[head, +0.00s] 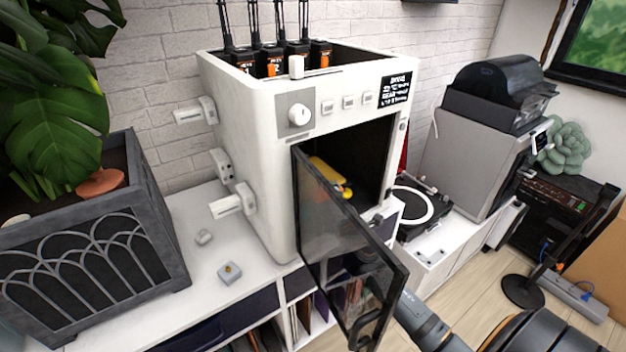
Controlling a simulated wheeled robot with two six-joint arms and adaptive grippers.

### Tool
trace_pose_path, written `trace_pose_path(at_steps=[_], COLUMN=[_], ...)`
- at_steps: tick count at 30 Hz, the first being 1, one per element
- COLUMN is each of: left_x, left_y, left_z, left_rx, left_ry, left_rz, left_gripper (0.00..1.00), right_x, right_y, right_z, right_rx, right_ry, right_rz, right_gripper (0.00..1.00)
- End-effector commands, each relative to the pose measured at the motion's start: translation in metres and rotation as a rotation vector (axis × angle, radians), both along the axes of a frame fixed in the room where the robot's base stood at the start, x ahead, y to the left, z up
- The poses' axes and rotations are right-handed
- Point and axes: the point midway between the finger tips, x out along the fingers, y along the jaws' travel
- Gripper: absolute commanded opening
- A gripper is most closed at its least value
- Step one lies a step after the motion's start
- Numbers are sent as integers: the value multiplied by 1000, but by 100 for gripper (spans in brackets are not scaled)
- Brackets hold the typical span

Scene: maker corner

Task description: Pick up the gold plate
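A flat golden-yellow piece (328,173), which looks like the gold plate, is inside the white cabinet-like machine (265,150). Its lower part is hidden by the open glass door (345,245), and a small brighter yellow part (347,193) shows beside it. My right arm comes in from the bottom right and passes behind the door. My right gripper (366,258) shows only dimly through the dark glass, below and in front of the machine's opening, apart from the yellow piece. Its fingers cannot be made out. My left gripper is not in view.
The swung-out door stands between the machine's opening and the left counter. A small block with a gold top (229,272) lies on the white counter (192,300). A planter (95,250) stands left. A turntable (420,208) and grey box (470,150) stand right.

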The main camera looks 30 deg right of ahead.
Motion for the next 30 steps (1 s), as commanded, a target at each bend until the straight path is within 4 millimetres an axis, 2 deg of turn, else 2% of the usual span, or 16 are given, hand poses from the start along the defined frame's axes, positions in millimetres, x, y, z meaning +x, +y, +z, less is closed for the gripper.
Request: trace_pose_path(at_steps=[4,11,21,30], left_x=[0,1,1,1], left_y=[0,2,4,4], left_z=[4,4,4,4], left_rx=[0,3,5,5], left_ry=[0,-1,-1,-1], left_rz=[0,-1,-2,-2], left_gripper=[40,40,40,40], right_x=[18,20,20,20], right_y=[-6,-6,-6,-6], right_z=[1,-1,0,1], right_rx=[1,0,0,0], right_ry=[0,1,1,-1], right_rz=[-1,0,0,1], right_gripper=[45,45,0,0])
